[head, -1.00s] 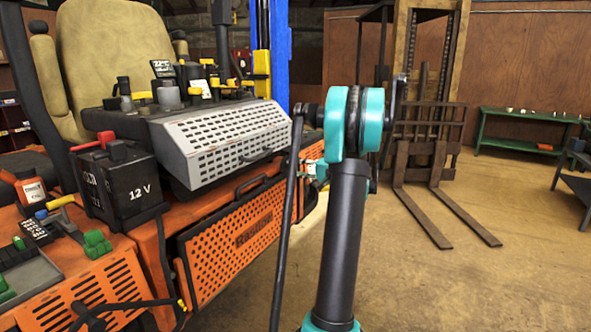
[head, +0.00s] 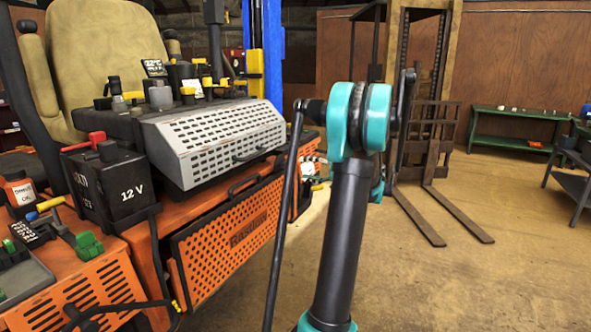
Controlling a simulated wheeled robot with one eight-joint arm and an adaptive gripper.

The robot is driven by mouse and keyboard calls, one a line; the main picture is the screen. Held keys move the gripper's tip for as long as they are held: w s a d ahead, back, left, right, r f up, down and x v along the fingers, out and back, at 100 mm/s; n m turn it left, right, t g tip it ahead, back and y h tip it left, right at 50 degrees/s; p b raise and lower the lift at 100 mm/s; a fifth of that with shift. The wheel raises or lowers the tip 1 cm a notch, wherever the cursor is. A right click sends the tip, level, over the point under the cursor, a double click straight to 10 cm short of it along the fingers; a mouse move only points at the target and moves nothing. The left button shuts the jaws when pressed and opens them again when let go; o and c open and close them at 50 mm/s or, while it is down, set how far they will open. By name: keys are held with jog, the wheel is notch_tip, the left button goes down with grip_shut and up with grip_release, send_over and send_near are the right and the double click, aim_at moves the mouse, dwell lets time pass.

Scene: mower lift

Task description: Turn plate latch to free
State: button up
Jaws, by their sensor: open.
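The orange slotted plate (head: 232,240) with dark lettering and a black handle stands tilted on the side of the orange machine. I cannot pick out its latch with certainty. Small white and yellow parts (head: 311,164) show at the plate's upper right end, partly behind my arm and too small to identify. My arm, black with teal joints, rises through the middle of the head view and bends away near the top. My gripper does not show; it is hidden behind the arm or out of frame.
A black 12 V battery (head: 112,188) and a grey perforated cover (head: 220,142) sit on the machine above the plate. An orange bottle (head: 22,190) stands at left. A forklift (head: 425,120) and green bench (head: 515,132) stand behind. Floor (head: 480,285) at right is clear.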

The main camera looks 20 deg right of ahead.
jog(key=shift+v, duration=2.1)
jog(key=s+a+f+n+g+h, duration=0.15)
jog(key=a+f, duration=0.25)
jog(key=a, duration=0.4)
jog(key=s+a+f+g, duration=0.3)
jog(key=a, duration=0.4)
jog(key=s+a+f+n+g+h, duration=0.1)
jog(key=s+a+f+g, duration=0.2)
jog(key=a, duration=0.5)
jog(key=s+a+f+n+h, duration=0.2)
jog(key=s+f+n+h, duration=0.1)
jog(key=s+f, duration=0.4)
jog(key=s+a+f+n+g+h, duration=0.1)
jog(key=s+a+f+n+h, duration=0.2)
jog(key=s, duration=1)
jog(key=shift+s+a+f+h, duration=0.25)
jog(key=shift+f+h, duration=0.7)
jog(key=shift+f, duration=1)
jog(key=shift+g, duration=0.25)
jog(key=shift+c, duration=0.2)
